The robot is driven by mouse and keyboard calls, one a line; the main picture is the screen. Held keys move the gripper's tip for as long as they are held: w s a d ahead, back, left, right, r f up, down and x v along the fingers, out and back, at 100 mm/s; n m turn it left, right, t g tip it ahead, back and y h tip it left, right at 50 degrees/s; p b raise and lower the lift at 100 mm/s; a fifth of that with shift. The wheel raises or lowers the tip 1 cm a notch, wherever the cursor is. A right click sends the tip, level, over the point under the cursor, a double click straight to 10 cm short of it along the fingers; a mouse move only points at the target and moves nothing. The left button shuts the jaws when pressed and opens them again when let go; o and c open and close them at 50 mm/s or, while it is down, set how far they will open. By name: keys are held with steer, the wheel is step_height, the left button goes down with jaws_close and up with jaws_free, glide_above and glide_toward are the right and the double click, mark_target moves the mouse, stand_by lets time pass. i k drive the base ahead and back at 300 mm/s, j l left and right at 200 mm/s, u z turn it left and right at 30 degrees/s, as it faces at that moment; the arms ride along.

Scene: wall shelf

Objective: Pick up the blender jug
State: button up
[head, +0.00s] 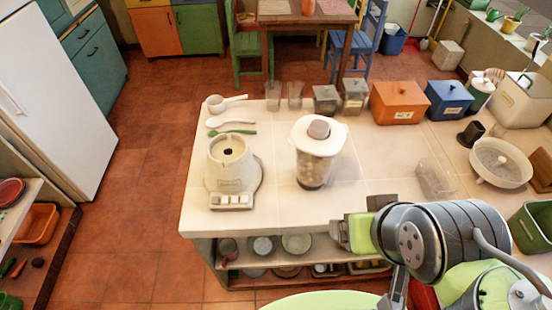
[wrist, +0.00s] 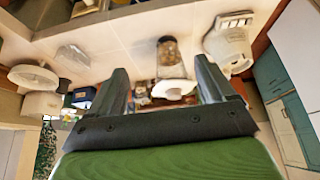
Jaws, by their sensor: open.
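The blender jug (head: 318,153) stands upright on the pale counter (head: 385,155). It is clear with a white lid and a greyish cap. In the wrist view the jug (wrist: 168,50) appears upside down, its lid between the fingers in the picture. The blender base (head: 230,165), cream with buttons at its front, stands apart to the jug's left; it also shows in the wrist view (wrist: 230,42). My gripper (head: 342,234) is at the counter's front edge, in front of and right of the jug. It is open and empty, with fingers apart in the wrist view (wrist: 160,68).
Spoons (head: 230,124) lie behind the base. Glass jars (head: 325,100), an orange box (head: 397,102) and a blue box (head: 448,98) line the back. A clear container (head: 436,178) and a scale (head: 500,163) stand right. The counter around the jug is clear.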

mark_target(312, 171)
steer(key=j+u, duration=0.15)
steer(key=u, duration=0.35)
steer(key=j+u, duration=0.1)
steer(key=u, duration=0.4)
steer(key=i+u, duration=0.1)
steer(key=u, duration=0.4)
steer(key=i+j+u, duration=0.1)
steer(key=u, duration=0.4)
